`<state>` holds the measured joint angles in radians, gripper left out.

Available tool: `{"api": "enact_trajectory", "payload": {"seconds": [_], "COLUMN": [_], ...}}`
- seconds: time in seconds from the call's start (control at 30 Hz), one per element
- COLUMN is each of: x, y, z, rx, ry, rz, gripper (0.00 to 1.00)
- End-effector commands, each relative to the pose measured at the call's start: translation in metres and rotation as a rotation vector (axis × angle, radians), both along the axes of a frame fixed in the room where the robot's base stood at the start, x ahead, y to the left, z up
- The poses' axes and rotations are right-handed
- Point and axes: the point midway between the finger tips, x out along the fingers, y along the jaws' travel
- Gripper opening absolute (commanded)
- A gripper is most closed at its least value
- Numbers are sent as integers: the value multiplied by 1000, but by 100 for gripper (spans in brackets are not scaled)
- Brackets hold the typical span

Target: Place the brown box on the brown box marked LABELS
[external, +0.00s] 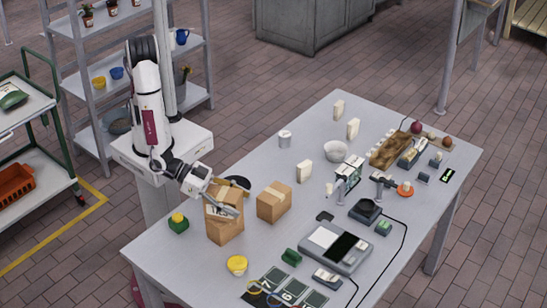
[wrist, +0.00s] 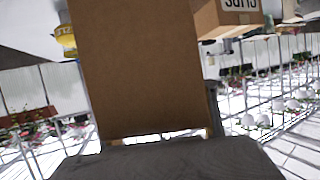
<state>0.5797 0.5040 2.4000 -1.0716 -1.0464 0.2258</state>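A brown box (external: 223,193) is at my gripper (external: 229,211), beside the arm. In the wrist view a plain brown box face (wrist: 140,70) fills the middle, between the fingers, and my gripper appears shut on it. Directly below it in the external view is another brown box (external: 225,231); the gripper partly covers where the two meet, so I cannot tell whether they touch. No LABELS marking is readable. A third brown box (external: 274,203) stands just to the right. A box with inverted, partly cut-off lettering (wrist: 225,15) shows at the wrist view's upper right.
A green item with a yellow top (external: 178,222) stands left of the boxes, and a yellow item (external: 237,264) lies in front. A grey device (external: 335,247), a white bowl (external: 335,151) and several small items occupy the table's right side.

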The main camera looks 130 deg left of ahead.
Motion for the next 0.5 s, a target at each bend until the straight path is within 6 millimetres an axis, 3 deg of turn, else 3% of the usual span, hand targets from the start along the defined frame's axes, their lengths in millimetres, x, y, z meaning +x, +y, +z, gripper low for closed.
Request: {"api": "enact_trajectory", "payload": {"seconds": [0.5], "x": [0], "y": [0], "z": [3], "rx": [-1], "ry": [-1], "rz": [-1], "gripper": [66]}}
